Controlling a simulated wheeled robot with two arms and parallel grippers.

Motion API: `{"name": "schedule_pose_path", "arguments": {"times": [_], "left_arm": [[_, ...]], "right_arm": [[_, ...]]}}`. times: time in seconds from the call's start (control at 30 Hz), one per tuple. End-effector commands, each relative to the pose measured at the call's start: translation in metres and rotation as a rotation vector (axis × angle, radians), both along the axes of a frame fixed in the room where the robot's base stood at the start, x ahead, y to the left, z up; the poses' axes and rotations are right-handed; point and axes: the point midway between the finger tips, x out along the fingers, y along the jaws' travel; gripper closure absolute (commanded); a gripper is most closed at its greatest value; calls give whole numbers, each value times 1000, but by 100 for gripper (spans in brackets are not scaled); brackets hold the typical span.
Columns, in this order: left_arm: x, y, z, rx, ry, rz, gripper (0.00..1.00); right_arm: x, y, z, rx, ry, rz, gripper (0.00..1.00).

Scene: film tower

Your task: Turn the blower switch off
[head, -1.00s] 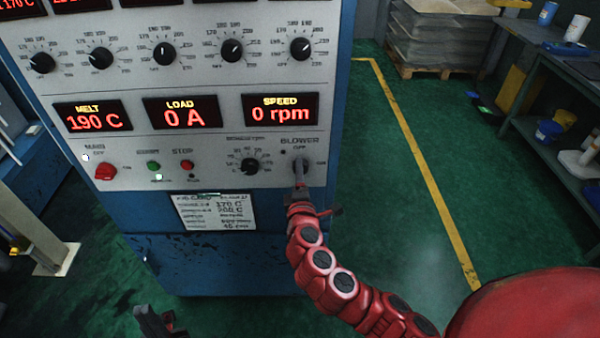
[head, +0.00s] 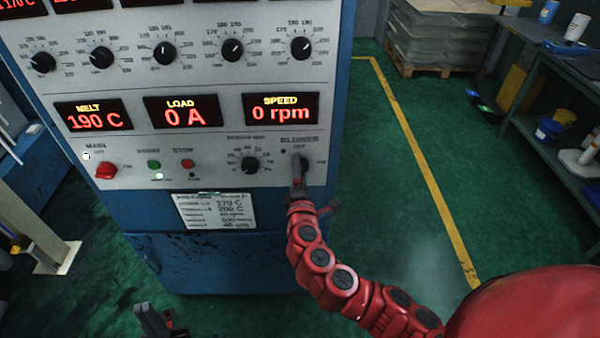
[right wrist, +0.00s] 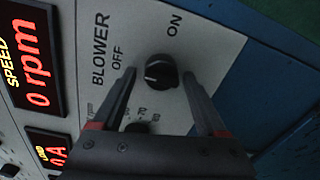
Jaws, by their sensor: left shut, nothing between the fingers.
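The blower switch (right wrist: 162,70) is a round black knob on the grey control panel, at the panel's lower right in the head view (head: 304,163). In the right wrist view its white mark points left, to the side of the OFF label; ON is printed above. My right gripper (right wrist: 159,76) is open, with one fingertip on each side of the knob; I cannot tell whether they touch it. In the head view the right gripper (head: 297,172) partly covers the knob. My left gripper (head: 155,322) is shut and empty, low in front of the cabinet.
The speed knob (head: 250,164) is left of the blower switch, with green (head: 154,165) and red (head: 187,165) buttons and a red main switch (head: 105,169) further left. A paper card (head: 214,211) hangs below. Open green floor lies right of the cabinet.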

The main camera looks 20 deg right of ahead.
Motion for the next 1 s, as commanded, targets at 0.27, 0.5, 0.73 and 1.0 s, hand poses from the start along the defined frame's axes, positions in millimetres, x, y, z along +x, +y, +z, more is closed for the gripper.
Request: {"name": "schedule_pose_path", "arguments": {"times": [0.27,0.5,0.73,1.0], "left_arm": [[0,0,0,0,0,0,100],[0,0,-4,0,0,0,100],[0,0,-12,0,0,0,100],[0,0,9,0,-1,0,100]], "right_arm": [[0,0,-1,2,2,1,18],[-15,6,-1,3,-1,5,18],[-57,17,-1,2,3,5,18],[-114,34,8,2,9,4,18]]}}
